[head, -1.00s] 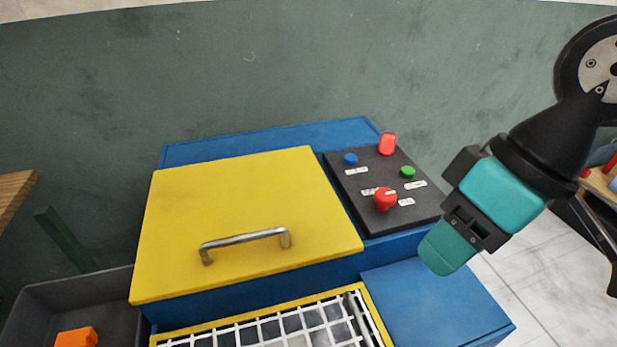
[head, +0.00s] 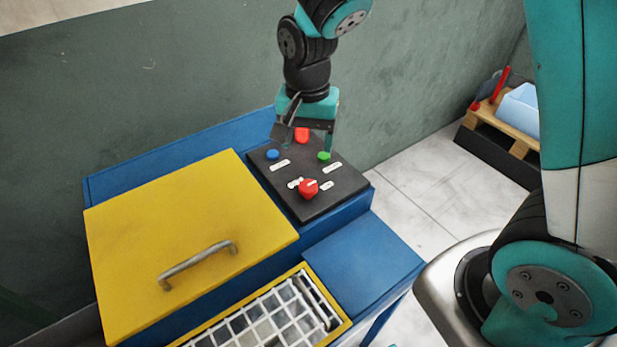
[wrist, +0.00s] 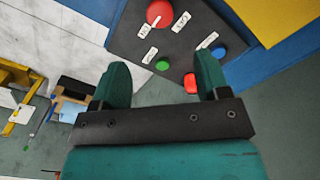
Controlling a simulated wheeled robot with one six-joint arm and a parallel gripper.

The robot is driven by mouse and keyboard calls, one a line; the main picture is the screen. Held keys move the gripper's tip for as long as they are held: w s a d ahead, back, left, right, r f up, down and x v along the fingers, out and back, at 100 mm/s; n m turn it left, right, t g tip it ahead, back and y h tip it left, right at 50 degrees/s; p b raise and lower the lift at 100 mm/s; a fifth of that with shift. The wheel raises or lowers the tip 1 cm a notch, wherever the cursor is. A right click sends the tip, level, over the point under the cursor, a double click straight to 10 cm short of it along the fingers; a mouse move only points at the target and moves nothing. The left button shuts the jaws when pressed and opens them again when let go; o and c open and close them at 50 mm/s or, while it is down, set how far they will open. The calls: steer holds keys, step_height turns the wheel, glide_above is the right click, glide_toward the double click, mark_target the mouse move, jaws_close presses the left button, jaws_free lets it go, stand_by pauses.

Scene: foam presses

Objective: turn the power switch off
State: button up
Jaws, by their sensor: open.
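The dark control panel (head: 335,175) is on the blue machine. It carries a red rocker-like switch (head: 302,134) at its back edge, a blue button (head: 272,155), a green button (head: 324,156) and a large red knob (head: 308,188) nearer the front. My gripper (head: 306,141) is open, pointing down over the panel's back edge. In the wrist view, the red switch (wrist: 190,84) shows between the open fingers, closer to the right one. Whether a finger touches it I cannot tell.
A closed yellow lid (head: 190,240) with a metal handle (head: 198,262) lies left of the panel. A white grid (head: 268,318) and blue ledge (head: 362,258) are in front. The green wall (head: 150,110) stands close behind.

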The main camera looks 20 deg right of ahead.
mark_target(308, 185)
step_height(308, 185, down, 12)
steer(key=shift+f+p, duration=0.1)
steer(key=shift+p, duration=0.75)
steer(key=shift+c, duration=0.5)
steer(key=c, duration=0.8)
